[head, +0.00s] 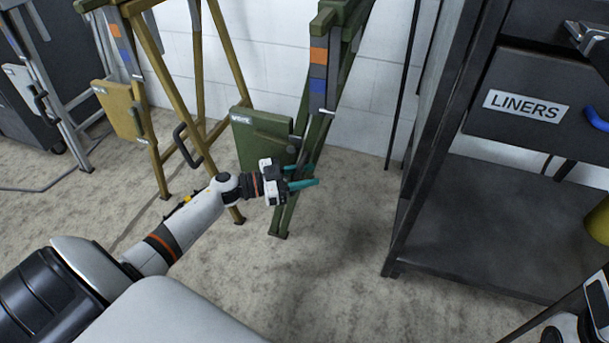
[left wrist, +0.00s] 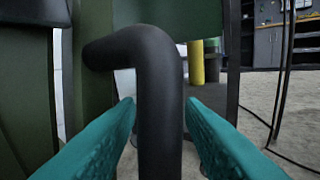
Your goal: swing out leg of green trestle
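The green trestle (head: 330,70) stands folded against the white wall in the middle of the head view. It has orange, blue and grey patches on its upright and a green labelled panel (head: 255,138) low on its side. My left gripper (head: 305,176) is at the lower part of the trestle, in front of its legs. In the left wrist view, its two teal fingers lie on either side of a black bent handle bar (left wrist: 159,100), with the bar between them. The fingers are apart and a narrow gap shows beside the bar.
A yellow trestle (head: 160,60) with its own panel and black handle stands to the left, and a grey one (head: 50,100) beyond it. A dark shelf unit (head: 415,150) with a LINERS drawer (head: 523,106) stands to the right. Carpet between is clear.

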